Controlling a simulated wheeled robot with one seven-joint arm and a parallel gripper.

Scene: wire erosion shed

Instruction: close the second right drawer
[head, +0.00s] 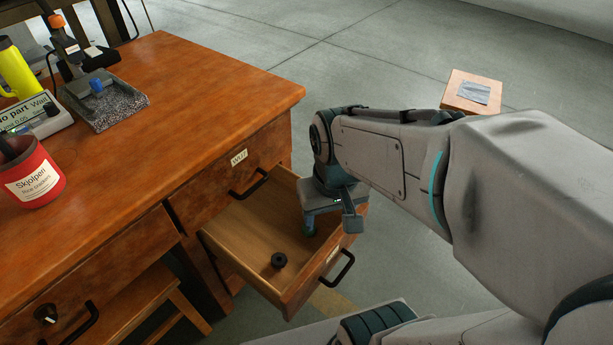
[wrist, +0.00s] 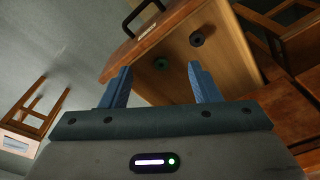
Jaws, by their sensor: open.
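The second right drawer (head: 245,225) is pulled out of the wooden desk, below a shut drawer with a label (head: 239,157). Its front panel (head: 318,272) carries a black handle (head: 342,268), and it also shows in the wrist view (wrist: 150,38). My gripper (head: 331,218) is open and points down at the drawer's far front corner. In the head view one finger appears over the inside and the other by the front panel; I cannot tell whether either touches. A black ring (head: 279,260) lies inside. The wrist view also shows a green round piece (wrist: 160,63) inside.
On the desk top (head: 190,100) are a red cup (head: 32,175), a grey tray (head: 105,102), a display and a yellow bottle. A wooden stool (head: 472,92) stands on the floor behind my arm. Another drawer (head: 90,285) is at lower left.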

